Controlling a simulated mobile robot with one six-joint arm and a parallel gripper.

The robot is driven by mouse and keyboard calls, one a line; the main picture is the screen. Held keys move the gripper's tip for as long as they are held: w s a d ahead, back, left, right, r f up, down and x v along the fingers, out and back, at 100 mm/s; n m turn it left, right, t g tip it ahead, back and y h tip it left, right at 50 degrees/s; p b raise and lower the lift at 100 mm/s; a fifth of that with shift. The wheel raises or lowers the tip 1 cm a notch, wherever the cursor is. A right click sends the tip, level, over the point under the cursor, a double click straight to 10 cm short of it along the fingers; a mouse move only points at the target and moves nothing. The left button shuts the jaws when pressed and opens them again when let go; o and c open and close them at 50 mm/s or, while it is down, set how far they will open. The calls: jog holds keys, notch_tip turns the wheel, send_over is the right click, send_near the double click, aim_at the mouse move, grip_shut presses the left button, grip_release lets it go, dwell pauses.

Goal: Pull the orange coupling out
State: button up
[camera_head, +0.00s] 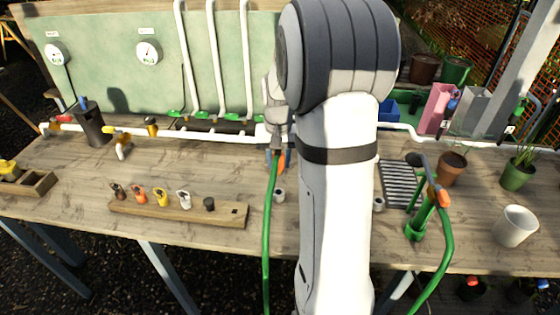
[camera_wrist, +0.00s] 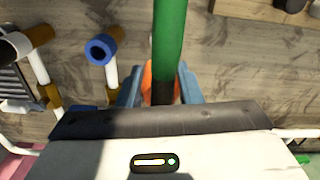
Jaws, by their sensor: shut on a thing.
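My gripper (camera_head: 276,158) is low over the back middle of the bench, partly hidden by my arm in the head view. It is shut on the orange coupling (camera_head: 282,161), which has a green hose (camera_head: 267,230) running from it down over the bench's front edge. In the wrist view the blue fingers of my gripper (camera_wrist: 160,88) stand on either side of the orange coupling (camera_wrist: 147,82). The green hose (camera_wrist: 170,40) passes in front of it and hides most of it. I cannot tell whether the coupling is still seated on a pipe.
A wooden rack (camera_head: 225,217) with several small fittings lies left of my arm. A white pipe end with a blue collar (camera_wrist: 101,50) is beside my gripper in the wrist view. Pots, a slatted drain (camera_head: 396,185) and a green hand pump (camera_head: 418,222) stand at right.

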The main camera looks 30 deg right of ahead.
jog(key=shift+r, duration=0.1)
jog(key=shift+r+p, duration=1.75)
jog(key=shift+r, duration=0.65)
